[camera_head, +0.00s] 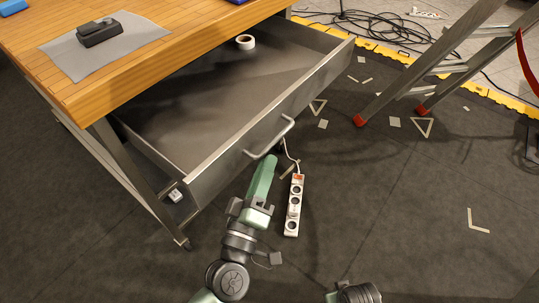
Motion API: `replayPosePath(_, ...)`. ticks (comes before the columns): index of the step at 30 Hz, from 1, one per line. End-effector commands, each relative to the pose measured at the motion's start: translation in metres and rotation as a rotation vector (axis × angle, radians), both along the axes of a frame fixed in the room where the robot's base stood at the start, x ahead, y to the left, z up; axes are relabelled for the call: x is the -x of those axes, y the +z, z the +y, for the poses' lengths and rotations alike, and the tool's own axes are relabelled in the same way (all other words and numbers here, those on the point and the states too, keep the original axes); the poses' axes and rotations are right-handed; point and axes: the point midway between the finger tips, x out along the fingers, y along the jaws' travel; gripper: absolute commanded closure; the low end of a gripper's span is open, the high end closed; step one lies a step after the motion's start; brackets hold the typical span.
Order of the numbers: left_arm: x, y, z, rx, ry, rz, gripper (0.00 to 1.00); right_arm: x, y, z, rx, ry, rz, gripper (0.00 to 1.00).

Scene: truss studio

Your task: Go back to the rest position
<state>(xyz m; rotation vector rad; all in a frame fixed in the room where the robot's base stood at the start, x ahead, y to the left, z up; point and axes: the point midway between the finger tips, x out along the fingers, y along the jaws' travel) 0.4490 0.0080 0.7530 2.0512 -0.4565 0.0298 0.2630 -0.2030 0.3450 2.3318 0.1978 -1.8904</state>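My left arm comes up from the bottom of the head view, and its gripper (252,205) is in front of the open drawer, below the drawer's handle (270,138). A long green piece (262,177) extends from the gripper toward the handle. I cannot tell whether it is part of the gripper or a separate thing, nor whether the fingers are open or shut. Of my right arm, only a small part shows at the bottom edge; its gripper cannot be made out.
The metal drawer (215,105) is pulled out under the wooden tabletop (150,45), with a roll of tape (245,42) inside. A power strip (294,205) lies right of my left gripper. A ladder (440,60) stands at the upper right. The floor at lower right is mostly clear.

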Motion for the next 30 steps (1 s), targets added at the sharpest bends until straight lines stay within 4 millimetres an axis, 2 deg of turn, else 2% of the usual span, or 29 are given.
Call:
replayPosePath(15, 0.001, 0.0, 0.0, -0.001, 0.0, -0.001, 0.8, 0.001, -0.001, -0.001, 0.001, -0.001, 0.001, 0.64)
replayPosePath(17, 0.001, -0.003, 0.0, -0.01, -0.004, 0.003, 0.8, -0.002, -0.001, -0.002, 0.003, -0.001, -0.003, 0.64)
replayPosePath(19, 0.001, -0.014, -0.002, -0.053, -0.02, 0.019, 0.8, -0.002, -0.001, -0.002, 0.003, -0.001, -0.003, 0.64)
replayPosePath(20, 0.001, -0.022, -0.004, -0.085, -0.033, 0.03, 0.8, -0.002, -0.001, -0.002, 0.003, -0.001, -0.003, 0.64)
replayPosePath(23, 0.004, -0.069, -0.009, -0.25, -0.098, 0.104, 0.8, -0.001, -0.001, -0.002, 0.002, 0.0, -0.002, 0.64)
replayPosePath(26, 0.015, -0.141, -0.003, -0.471, -0.185, 0.232, 0.8, -0.001, 0.0, -0.001, 0.002, 0.0, -0.002, 0.64)
replayPosePath(27, 0.021, -0.171, 0.004, -0.557, -0.218, 0.29, 0.8, -0.001, 0.0, -0.001, 0.002, 0.0, -0.002, 0.64)
replayPosePath(30, 0.044, -0.24, 0.029, -0.752, -0.295, 0.448, 0.8, 0.0, 0.0, -0.001, 0.002, 0.0, -0.002, 0.64)
